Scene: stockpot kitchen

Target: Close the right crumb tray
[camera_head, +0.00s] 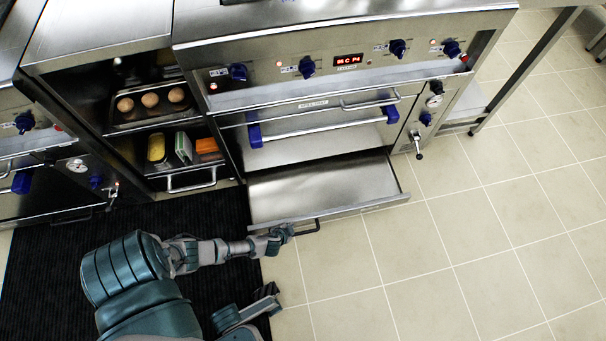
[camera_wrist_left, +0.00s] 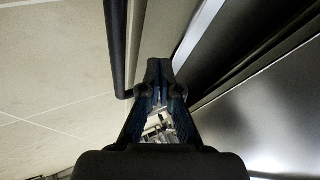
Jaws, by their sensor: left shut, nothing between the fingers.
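The right crumb tray (camera_head: 320,185) is a shallow steel drawer, pulled well out below the right oven. Its bar handle (camera_head: 306,228) sticks out at the middle of its front edge and shows as a dark bar in the left wrist view (camera_wrist_left: 115,45). My left gripper (camera_head: 284,233) is shut and empty, close to the tray's front at the handle's left end. In the left wrist view its fingertips (camera_wrist_left: 160,72) lie beside the handle; I cannot tell whether they touch it. A dark teal part of mine at the bottom may be the right gripper; its fingers are unclear.
The oven door (camera_head: 320,130) above the tray is shut. An open shelf cabinet (camera_head: 165,130) with food stands on the left. A black mat (camera_head: 50,260) lies in front. The tiled floor (camera_head: 420,260) is clear in front of the tray and on the right.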

